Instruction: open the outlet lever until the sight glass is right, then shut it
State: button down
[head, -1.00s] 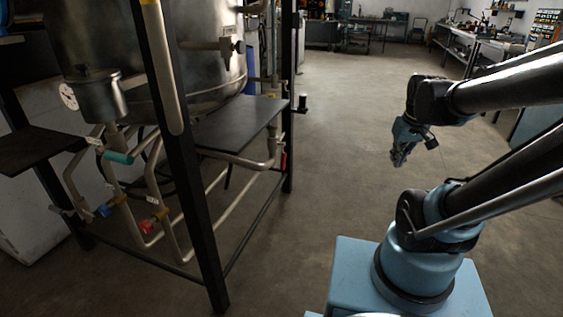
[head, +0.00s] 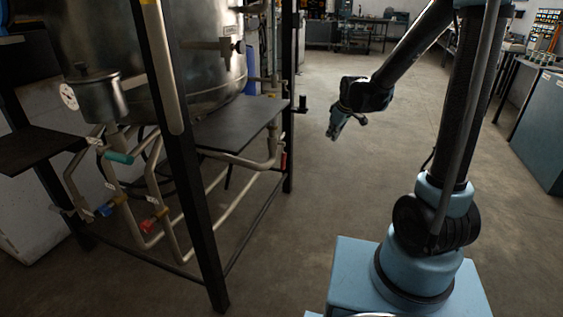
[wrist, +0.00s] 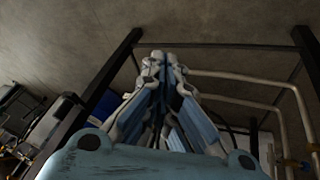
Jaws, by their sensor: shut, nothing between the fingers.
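Several coloured valve handles sit on the pipes under the steel tank (head: 205,60): a teal one (head: 118,157), a blue one (head: 104,210), a red one (head: 147,226), and another red one (head: 284,160) at the rack's right. Their white tags are too small to read, so I cannot tell which is the outlet lever. A long pale strip (head: 162,70) on the front black post may be the sight glass; no level can be read. My gripper (head: 333,134) is shut and empty, right of the rack, apart from all handles. Its closed fingers (wrist: 163,62) show in the wrist view.
A black shelf plate (head: 235,125) juts from the rack towards my gripper. Black frame posts (head: 185,160) stand before the pipes. A round gauge (head: 68,96) is at the far left. The concrete floor (head: 310,220) between rack and my base is clear.

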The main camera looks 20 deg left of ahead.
jog(key=w+a+f+n+y, duration=0.1)
jog(key=w+a+f, duration=0.15)
jog(key=a, duration=0.25)
jog(key=w+a+f+n, duration=0.1)
jog(key=a+f+n, duration=0.1)
jog(key=a+f, duration=0.3)
jog(key=n+y, duration=0.1)
jog(key=n, duration=0.2)
send_near(282, 159)
jog(key=s+a+f, duration=0.2)
jog(key=a+f, duration=0.1)
jog(key=f, duration=0.3)
jog(key=shift+w+a+f, duration=0.1)
jog(key=shift+w+f, duration=0.05)
jog(key=shift+w, duration=0.6)
jog(key=shift+w+a+f, duration=0.15)
jog(key=shift+w, duration=0.6)
jog(key=shift+a, duration=0.1)
